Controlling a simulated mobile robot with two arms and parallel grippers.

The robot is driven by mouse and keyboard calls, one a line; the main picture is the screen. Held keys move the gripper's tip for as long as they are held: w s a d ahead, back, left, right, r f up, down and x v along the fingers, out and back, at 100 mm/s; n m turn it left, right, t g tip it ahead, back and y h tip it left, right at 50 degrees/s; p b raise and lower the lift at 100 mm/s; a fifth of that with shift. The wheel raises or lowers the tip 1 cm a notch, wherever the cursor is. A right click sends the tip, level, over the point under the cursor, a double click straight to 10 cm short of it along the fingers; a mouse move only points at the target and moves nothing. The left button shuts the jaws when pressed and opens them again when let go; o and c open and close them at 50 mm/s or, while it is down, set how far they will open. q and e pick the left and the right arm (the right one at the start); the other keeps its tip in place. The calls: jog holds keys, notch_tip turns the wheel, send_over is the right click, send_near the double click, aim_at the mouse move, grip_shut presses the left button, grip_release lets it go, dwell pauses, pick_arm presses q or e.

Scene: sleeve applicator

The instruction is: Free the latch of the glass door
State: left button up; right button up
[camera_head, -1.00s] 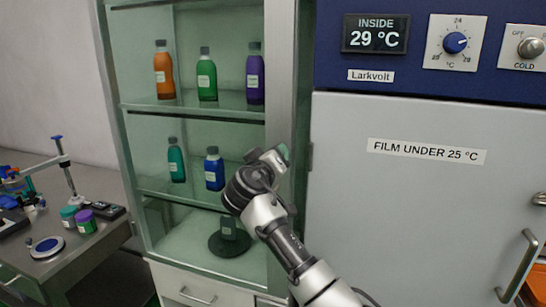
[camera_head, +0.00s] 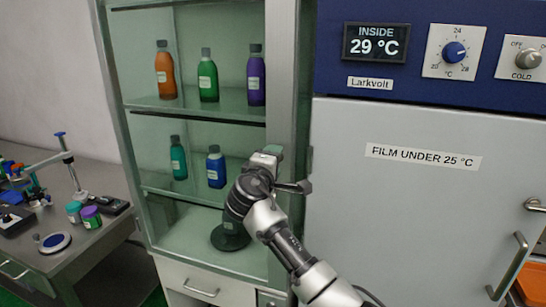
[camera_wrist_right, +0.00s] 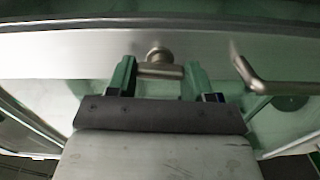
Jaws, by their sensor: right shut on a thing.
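The glass door (camera_head: 195,130) belongs to a tall cabinet with shelves of bottles and looks closed. In the wrist view the latch (camera_wrist_right: 158,68) is a small brass-coloured knob with a short crossbar on the door's metal frame. My right gripper (camera_wrist_right: 159,77) has its green fingers on both ends of this crossbar. In the head view my right gripper (camera_head: 282,168) is at the door's right edge, and its wrist hides the latch there. My left gripper is out of view.
A bent metal handle (camera_wrist_right: 262,80) sits close beside the latch in the wrist view. A grey appliance door (camera_head: 410,220) stands to the right of the cabinet. A metal bench (camera_head: 95,245) with small jars stands at the left.

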jog(key=shift+n, duration=0.6)
jog(key=o, duration=0.9)
jog(key=shift+w, duration=0.1)
jog(key=shift+o, duration=0.2)
jog(key=shift+s+a+f, duration=0.1)
jog(key=shift+s+a, duration=0.05)
jog(key=shift+s, duration=0.25)
jog(key=b+v, duration=0.3)
jog(key=v, duration=0.7)
